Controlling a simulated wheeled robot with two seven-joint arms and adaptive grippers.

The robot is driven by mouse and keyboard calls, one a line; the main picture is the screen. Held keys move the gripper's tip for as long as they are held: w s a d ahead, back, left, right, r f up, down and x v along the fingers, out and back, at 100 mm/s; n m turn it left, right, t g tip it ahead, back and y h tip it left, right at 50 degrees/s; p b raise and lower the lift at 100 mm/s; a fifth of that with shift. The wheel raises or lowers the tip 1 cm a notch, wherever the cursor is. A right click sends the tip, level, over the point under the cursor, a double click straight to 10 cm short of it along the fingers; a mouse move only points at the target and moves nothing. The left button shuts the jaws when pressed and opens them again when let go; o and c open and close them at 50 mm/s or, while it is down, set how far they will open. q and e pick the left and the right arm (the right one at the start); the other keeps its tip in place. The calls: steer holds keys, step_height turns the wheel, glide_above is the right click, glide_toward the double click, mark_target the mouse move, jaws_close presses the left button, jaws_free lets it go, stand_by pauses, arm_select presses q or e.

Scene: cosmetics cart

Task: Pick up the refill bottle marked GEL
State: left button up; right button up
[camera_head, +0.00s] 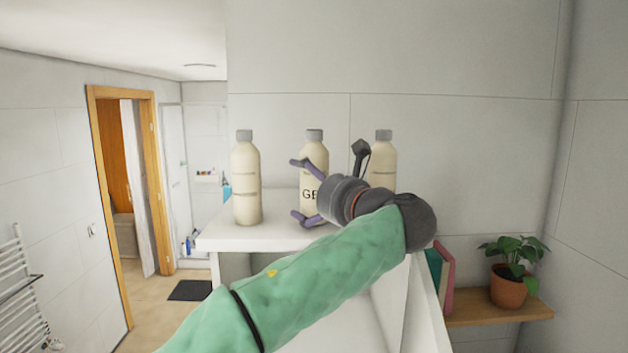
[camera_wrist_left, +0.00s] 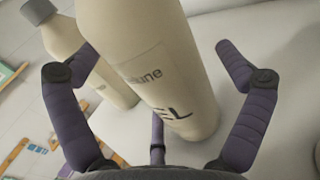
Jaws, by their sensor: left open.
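The cream refill bottle marked GEL (camera_head: 313,182) stands upright in the middle of a row of three, its label partly hidden by my wrist. My left gripper (camera_head: 297,188) is open, with fingers spread around the bottle's front at mid-body height. In the left wrist view the GEL bottle (camera_wrist_left: 160,65) fills the space between the open left and right fingers, with visible gaps on both sides. A shorter finger shows below it. I cannot tell whether that one touches the bottle. My right gripper is in neither view.
A similar grey-capped bottle (camera_head: 246,185) stands to the left, and another (camera_head: 383,165) to the right, partly behind my wrist. All stand on a white cart top (camera_head: 270,237). Books (camera_head: 440,270) and a potted plant (camera_head: 508,285) sit on a wooden shelf at right.

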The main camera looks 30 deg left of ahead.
arm_select(q)
steer(key=shift+w+d, duration=0.1)
steer(key=shift+d, duration=0.05)
steer(key=shift+c, duration=0.8)
steer(key=shift+s, duration=0.25)
steer(key=c, duration=1.3)
steer(key=shift+w, duration=0.1)
steer(key=shift+r, duration=0.15)
